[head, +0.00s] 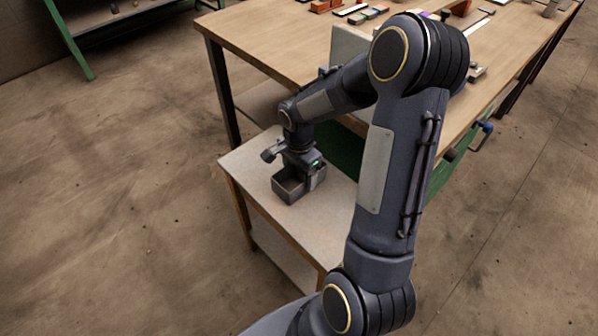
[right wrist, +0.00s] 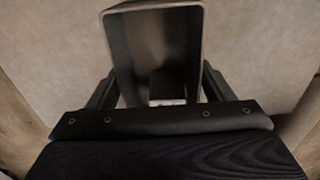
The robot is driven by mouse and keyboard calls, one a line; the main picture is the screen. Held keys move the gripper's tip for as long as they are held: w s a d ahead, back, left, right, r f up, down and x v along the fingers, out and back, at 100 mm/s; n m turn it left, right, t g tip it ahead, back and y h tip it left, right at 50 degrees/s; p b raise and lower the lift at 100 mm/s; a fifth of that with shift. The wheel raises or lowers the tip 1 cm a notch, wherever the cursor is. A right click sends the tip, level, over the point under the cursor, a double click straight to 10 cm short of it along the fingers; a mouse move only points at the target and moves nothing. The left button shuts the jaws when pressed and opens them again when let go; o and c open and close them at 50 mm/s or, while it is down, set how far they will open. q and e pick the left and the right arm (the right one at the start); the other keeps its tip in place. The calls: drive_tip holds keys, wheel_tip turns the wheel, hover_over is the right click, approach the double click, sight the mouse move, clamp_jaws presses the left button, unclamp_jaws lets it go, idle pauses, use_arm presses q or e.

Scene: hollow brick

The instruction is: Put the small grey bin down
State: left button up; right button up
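The small grey bin (head: 289,187) is an open, dark grey box, upright at the top of the low side table (head: 256,165). I cannot tell for certain whether its base touches the tabletop. My right gripper (head: 303,170) points down at the bin's far side. In the right wrist view the bin (right wrist: 154,50) sits between the two fingers of my right gripper (right wrist: 157,85), one against each side. The bin looks empty, though its floor is partly hidden. My left gripper is not in view.
A large wooden workbench (head: 262,38) stands behind the side table, with blocks and tools on it. A green-legged shelf (head: 72,45) is at the upper left. The side table is bare around the bin, and the floor at left is clear.

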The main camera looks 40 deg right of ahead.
sight(299, 183)
drive_tip(key=shift+o, duration=1.4)
drive_tip(key=shift+r, duration=0.55)
wheel_tip(299, 183, up, 11)
drive_tip(key=p, duration=0.3)
drive_tip(key=s+a+r+n+t+y, duration=0.2)
drive_tip(key=s+a+r+n, duration=0.1)
drive_tip(key=s+a+n, duration=0.3)
drive_tip(key=s+a+r+n+t+y, duration=0.1)
drive_tip(key=s+a+r+n+t, duration=0.2)
drive_tip(key=s+a+n, duration=0.4)
drive_tip(key=shift+s+a+r+n+t+y, duration=0.35)
drive_tip(key=shift+s+n, duration=0.85)
drive_tip(key=shift+s, duration=0.85)
